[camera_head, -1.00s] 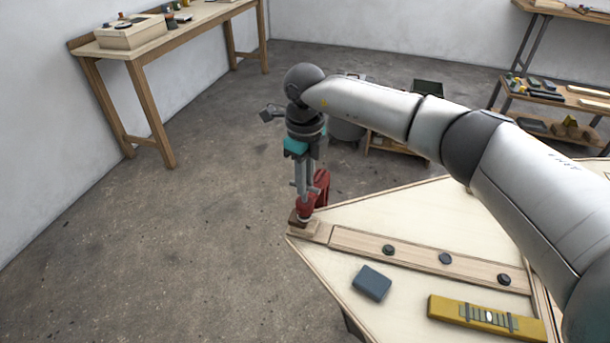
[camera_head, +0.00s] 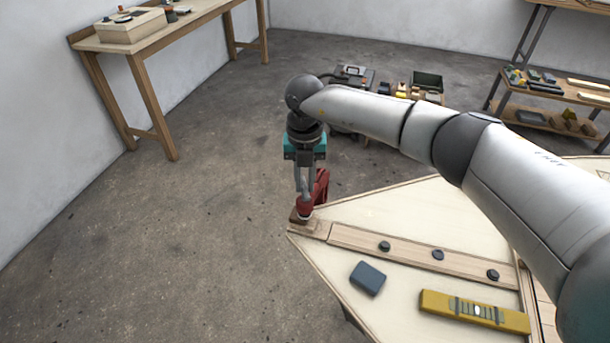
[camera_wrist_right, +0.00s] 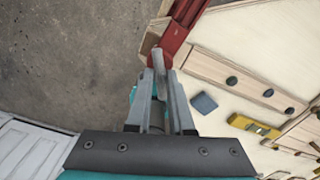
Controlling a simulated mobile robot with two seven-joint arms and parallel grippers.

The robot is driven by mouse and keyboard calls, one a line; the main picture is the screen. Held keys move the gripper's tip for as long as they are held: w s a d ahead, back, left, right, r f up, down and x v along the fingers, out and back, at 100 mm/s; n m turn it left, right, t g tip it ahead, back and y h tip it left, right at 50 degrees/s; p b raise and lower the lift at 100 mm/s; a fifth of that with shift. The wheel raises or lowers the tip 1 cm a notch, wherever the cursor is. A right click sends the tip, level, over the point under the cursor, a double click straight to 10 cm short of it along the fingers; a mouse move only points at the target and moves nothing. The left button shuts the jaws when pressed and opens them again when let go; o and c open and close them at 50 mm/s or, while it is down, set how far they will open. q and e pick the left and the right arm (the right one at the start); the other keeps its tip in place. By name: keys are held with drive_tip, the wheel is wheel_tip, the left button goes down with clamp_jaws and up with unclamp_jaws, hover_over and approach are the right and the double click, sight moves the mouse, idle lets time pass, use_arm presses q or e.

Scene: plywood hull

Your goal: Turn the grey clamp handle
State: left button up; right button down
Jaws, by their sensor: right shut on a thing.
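My right gripper (camera_head: 304,190) points straight down beside the clamp's red body. Its fingers are shut on the grey clamp handle (camera_wrist_right: 158,62), which shows between the fingertips in the wrist view. The fingers hide part of the handle in the head view. My left gripper is not in view.
A wood strip with dark knobs (camera_head: 438,254) runs along the panel. A blue-grey block (camera_head: 368,278) and a yellow level (camera_head: 474,311) lie on it. A bench (camera_head: 180,40) stands at the left wall and shelves (camera_head: 560,90) at the back right. Floor left of the panel is clear.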

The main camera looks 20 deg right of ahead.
sight(305, 186)
drive_tip(key=shift+r+m+p, duration=0.1)
drive_tip(key=shift+m+p, duration=1)
drive_tip(key=shift+m, duration=1.2)
drive_tip(key=shift+w, duration=0.1)
drive_tip(key=c, duration=0.8)
unclamp_jaws()
wheel_tip(305, 186, up, 15)
drive_tip(key=shift+r, duration=0.1)
